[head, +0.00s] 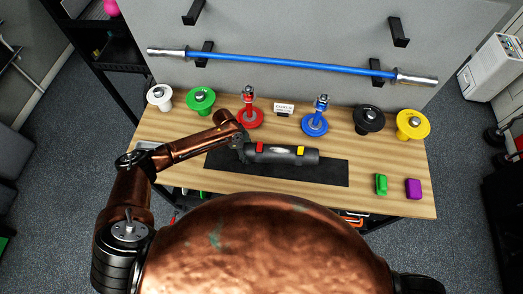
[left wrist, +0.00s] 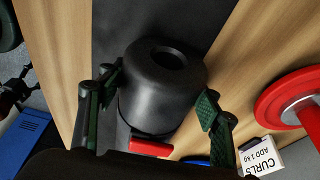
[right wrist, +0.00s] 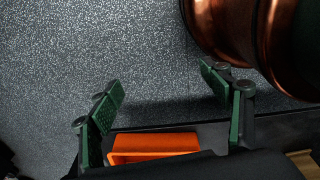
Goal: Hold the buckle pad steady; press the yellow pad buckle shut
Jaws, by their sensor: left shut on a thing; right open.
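The buckle pad (head: 282,157) is a thick black cylinder lying on the dark mat (head: 325,173). It carries a red buckle (head: 259,147) near its left end and the yellow buckle (head: 300,150) near its right end. I cannot tell whether the yellow buckle is open or shut. My left gripper (head: 243,147) is shut on the pad's left end. In the left wrist view, its fingers (left wrist: 158,92) lie either side of the pad's round end, with the red buckle (left wrist: 151,148) below. My right gripper (right wrist: 165,93) is open and empty over carpet; the head view hides it.
White, green, red, blue, black and yellow weights line the table's back, below a blue barbell (head: 290,64). A green block (head: 381,184) and a purple block (head: 413,188) sit at the right. An orange object (right wrist: 155,147) is close below my right gripper.

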